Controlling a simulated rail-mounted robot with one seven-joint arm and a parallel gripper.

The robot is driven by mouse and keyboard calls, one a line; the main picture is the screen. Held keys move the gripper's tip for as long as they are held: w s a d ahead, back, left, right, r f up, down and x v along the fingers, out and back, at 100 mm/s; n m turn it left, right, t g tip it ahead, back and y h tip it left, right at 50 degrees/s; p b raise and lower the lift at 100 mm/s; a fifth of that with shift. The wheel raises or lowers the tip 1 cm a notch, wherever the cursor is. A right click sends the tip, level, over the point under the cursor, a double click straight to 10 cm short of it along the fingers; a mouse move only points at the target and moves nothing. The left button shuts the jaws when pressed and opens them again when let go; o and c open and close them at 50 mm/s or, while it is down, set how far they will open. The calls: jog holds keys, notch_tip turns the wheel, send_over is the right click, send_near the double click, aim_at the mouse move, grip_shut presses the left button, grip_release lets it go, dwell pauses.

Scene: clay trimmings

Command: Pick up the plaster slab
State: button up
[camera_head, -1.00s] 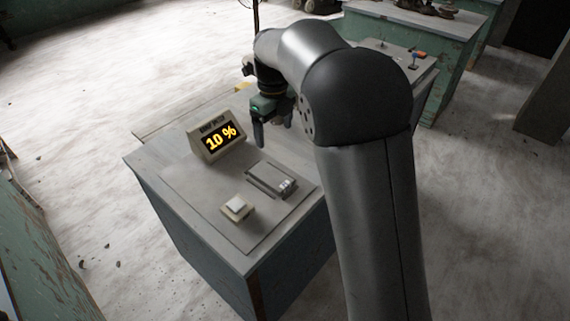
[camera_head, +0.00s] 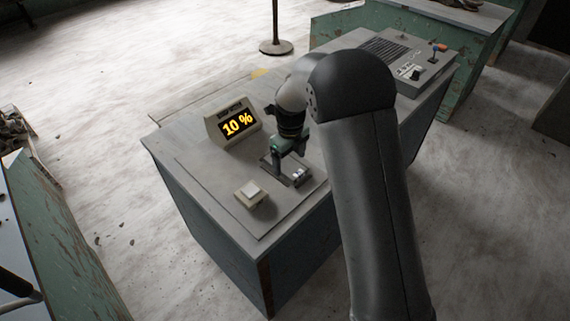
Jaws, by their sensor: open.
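I cannot make out anything that is clearly the plaster slab. My gripper (camera_head: 288,160) is open and points down over a low grey metal fixture (camera_head: 296,178) on the bench top. One finger stands close to the fixture's left end; whether it touches is unclear. The gripper hides part of the fixture, and small light pieces show at its right end. A small cream block with a pale square top (camera_head: 251,192) sits to the left and nearer, apart from the gripper.
The bench (camera_head: 190,150) carries a display reading 10 % (camera_head: 235,122) behind the cream block. A control panel with a lever (camera_head: 434,52) lies at the back right. A pole on a round base (camera_head: 276,47) stands on the floor behind. The bench top's left side is clear.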

notch_tip(320, 180, down, 2)
jog(key=shift+f, duration=0.1)
jog(key=c, duration=1.3)
